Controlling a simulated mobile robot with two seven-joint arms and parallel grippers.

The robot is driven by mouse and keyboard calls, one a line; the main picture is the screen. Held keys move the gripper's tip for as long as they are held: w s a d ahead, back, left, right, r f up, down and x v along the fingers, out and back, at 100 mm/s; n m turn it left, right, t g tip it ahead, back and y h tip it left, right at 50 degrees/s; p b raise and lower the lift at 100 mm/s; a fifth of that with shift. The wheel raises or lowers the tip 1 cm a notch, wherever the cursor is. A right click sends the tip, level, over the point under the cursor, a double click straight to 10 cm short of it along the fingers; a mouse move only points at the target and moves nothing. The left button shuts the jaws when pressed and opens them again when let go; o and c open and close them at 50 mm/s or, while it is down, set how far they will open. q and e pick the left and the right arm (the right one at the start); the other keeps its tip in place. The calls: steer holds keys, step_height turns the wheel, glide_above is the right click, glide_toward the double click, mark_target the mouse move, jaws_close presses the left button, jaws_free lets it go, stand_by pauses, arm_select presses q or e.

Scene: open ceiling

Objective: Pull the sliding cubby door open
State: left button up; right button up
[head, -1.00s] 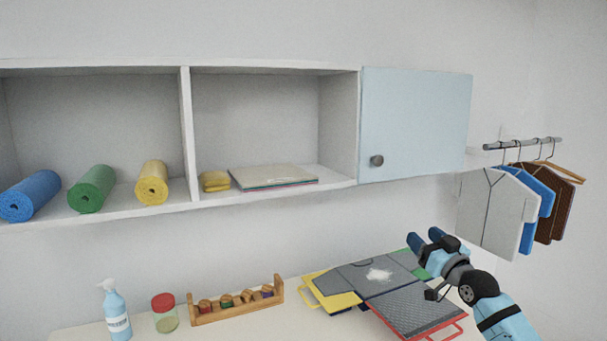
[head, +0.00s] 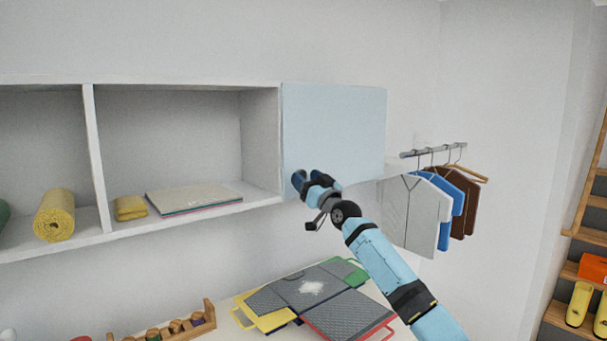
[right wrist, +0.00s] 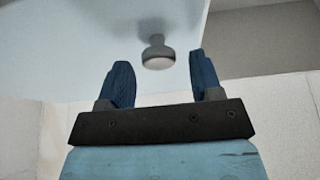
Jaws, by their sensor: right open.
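The light blue cubby door (head: 335,125) covers the right-hand compartment of the white wall shelf. Its round grey knob (right wrist: 157,54) shows in the right wrist view, a little beyond the fingertips and roughly between them. In the head view the knob is hidden behind my right gripper (head: 301,181), which is raised in front of the door's lower left corner. The right gripper also shows in the right wrist view (right wrist: 160,80), with its two dark blue fingers apart and nothing between them. My left gripper is not in view.
The open cubbies hold a yellow roll (head: 55,215), folded yellow cloths (head: 130,207) and flat sheets (head: 193,198). Clothes (head: 412,212) hang on a rail to the right. Folders (head: 330,312) and a wooden rack (head: 170,327) lie on the table below.

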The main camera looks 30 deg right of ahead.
steer(key=shift+x, duration=0.85)
jaws_close()
steer(key=shift+a, duration=0.15)
